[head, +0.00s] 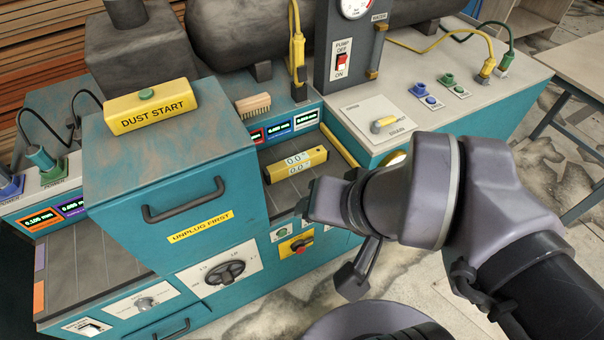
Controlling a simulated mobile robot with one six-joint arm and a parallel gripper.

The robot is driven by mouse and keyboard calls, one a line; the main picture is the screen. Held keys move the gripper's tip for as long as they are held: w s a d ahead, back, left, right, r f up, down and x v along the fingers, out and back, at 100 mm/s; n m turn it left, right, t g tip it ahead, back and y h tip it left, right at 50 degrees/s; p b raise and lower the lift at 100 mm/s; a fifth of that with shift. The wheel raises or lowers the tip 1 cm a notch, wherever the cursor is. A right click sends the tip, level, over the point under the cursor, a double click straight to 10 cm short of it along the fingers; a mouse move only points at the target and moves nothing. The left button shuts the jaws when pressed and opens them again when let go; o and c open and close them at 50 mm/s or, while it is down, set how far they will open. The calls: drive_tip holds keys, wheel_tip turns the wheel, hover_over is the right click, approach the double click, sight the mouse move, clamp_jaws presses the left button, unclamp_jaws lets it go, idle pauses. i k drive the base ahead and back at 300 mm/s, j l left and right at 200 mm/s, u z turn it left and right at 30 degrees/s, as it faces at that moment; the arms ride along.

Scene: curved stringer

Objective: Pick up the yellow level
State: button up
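The yellow level (296,164) is a short yellow bar with two pale displays that read about 0.0. It lies on the grey slatted bed of the teal machine, right of the dust start box, in the head view. My gripper (326,201) is in front of the level, a little below and to its right in the picture. A gap shows between them, and the level is not held. The gripper is dark and partly hidden by my wrist, so its opening is unclear.
The teal box (170,185) with the yellow dust start block (151,106) stands left of the level. A wooden brush (253,105) lies behind it. A yellow bar (340,146) and the white drain panel (379,124) are to its right. A yellow plug and cable (297,45) hang behind.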

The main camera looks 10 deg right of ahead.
sight(279, 171)
drive_tip(key=i+j+z, duration=0.1)
drive_tip(key=i+z, duration=0.2)
drive_tip(key=i+j+z, duration=0.35)
drive_tip(key=i, duration=0.15)
drive_tip(key=l, duration=0.1)
